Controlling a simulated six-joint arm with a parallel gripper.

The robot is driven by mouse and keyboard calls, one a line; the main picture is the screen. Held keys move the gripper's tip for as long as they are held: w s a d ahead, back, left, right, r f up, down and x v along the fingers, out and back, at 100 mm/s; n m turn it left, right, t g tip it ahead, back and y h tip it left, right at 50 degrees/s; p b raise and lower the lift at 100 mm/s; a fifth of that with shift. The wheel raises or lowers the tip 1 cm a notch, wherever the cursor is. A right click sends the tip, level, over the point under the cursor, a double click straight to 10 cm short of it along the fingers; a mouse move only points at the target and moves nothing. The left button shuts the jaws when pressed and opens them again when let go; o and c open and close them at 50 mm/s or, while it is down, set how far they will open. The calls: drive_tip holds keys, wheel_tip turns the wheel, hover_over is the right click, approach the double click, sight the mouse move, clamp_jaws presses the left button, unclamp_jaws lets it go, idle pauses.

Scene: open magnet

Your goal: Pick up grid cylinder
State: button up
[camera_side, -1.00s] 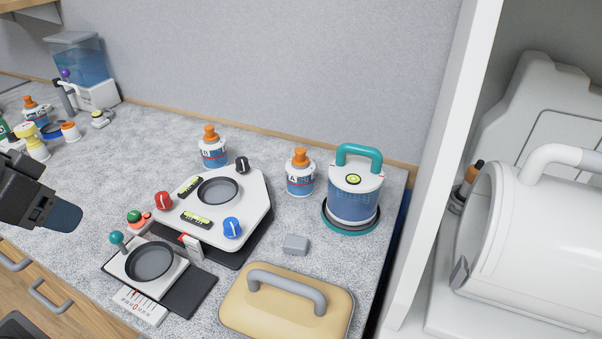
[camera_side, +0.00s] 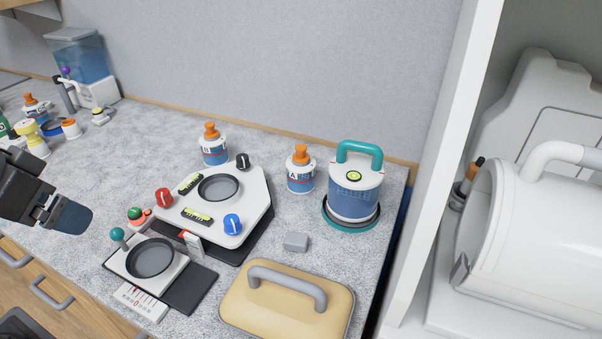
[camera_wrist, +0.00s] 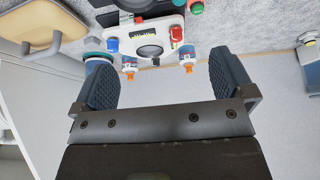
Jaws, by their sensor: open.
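The grid cylinder (camera_side: 352,203) is a blue gridded canister with a white top bearing a round yellow-green level and a teal arched handle (camera_side: 360,149). It stands upright on a round teal-rimmed base at the back right of the counter in the side view. My gripper (camera_side: 72,218) is at the left edge there, far from the cylinder, above the counter front. In the wrist view my gripper (camera_wrist: 164,68) has its two dark ridged fingers wide apart with nothing between them. A blue and teal part, likely the cylinder, shows partly hidden behind the left finger.
A white panel (camera_side: 258,190) with knobs and a dish stands mid-counter. Orange-capped bottles (camera_side: 300,174) stand behind it, one close left of the cylinder. A tan lid (camera_side: 240,310) with a grey handle lies in front. A white cabinet wall (camera_side: 433,150) rises to the right.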

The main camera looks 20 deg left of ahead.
drive_tip(key=w+a+f+m+y, duration=0.2)
drive_tip(key=w+a+m+y, duration=0.15)
drive_tip(key=w+m, duration=0.5)
drive_tip(key=m+t+h, duration=0.5)
drive_tip(key=m+t, duration=0.3)
drive_tip(key=m, duration=2.1)
approach(301, 166)
drive_tip(key=x, duration=0.4)
drive_tip(key=a+x, duration=0.1)
drive_tip(key=x, duration=0.1)
drive_tip(key=shift+w+f, duration=0.15)
drive_tip(key=shift+f, duration=0.25)
drive_tip(key=shift+x, duration=3.05)
drive_tip(key=shift+a, duration=0.1)
